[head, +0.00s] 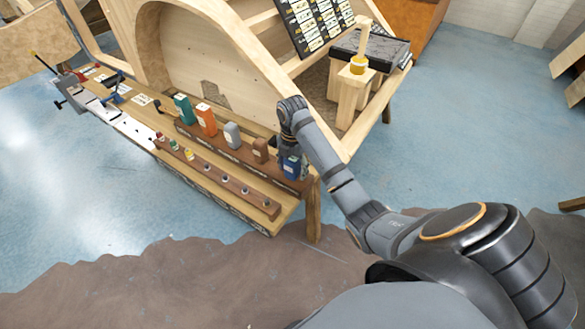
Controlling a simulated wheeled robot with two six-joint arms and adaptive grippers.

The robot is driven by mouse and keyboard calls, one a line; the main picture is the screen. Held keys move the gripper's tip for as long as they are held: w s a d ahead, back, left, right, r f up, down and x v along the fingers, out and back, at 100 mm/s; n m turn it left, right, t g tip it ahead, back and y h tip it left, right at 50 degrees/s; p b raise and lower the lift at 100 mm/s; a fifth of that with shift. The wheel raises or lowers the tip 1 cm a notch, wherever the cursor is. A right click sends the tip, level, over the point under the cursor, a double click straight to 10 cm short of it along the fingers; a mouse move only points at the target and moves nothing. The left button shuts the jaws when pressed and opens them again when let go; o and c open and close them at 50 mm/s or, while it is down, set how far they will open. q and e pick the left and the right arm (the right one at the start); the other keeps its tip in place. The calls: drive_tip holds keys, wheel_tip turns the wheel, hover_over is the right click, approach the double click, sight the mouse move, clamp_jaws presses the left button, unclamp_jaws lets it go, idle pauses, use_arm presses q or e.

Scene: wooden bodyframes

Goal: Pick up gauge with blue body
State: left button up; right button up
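The gauge with the blue body (291,169) stands at the right end of a brown rack on the wooden bench. My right gripper (288,148) points down right above it, with its fingers at the gauge's top. The fingers are small and partly hide the upper part of the gauge. I cannot tell whether they are open or closed on it. My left gripper is not in view.
A teal block (184,109), an orange one (206,119), a grey one (232,135) and a brown one (260,150) stand in a row to the left. A lower rail (225,182) with small knobs runs in front. A wooden frame (225,60) rises behind.

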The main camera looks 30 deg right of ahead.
drive_tip(key=c, duration=0.7)
clamp_jaws()
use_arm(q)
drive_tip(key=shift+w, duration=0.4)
use_arm(e)
drive_tip(key=r+p, duration=0.2)
drive_tip(key=r, duration=0.1)
drive_tip(key=r+p, duration=0.1)
drive_tip(key=shift+w+a+r+p, duration=0.2)
drive_tip(key=shift+a+r+p, duration=0.1)
drive_tip(key=shift+a+r, duration=0.1)
use_arm(q)
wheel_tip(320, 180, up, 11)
drive_tip(key=p, duration=0.7)
use_arm(e)
drive_tip(key=w+a+r, duration=0.3)
drive_tip(key=a+r, duration=0.5)
drive_tip(key=a, duration=0.4)
drive_tip(key=shift+w+a+r, duration=0.15)
drive_tip(key=shift+w+a, duration=0.15)
drive_tip(key=shift+w, duration=0.05)
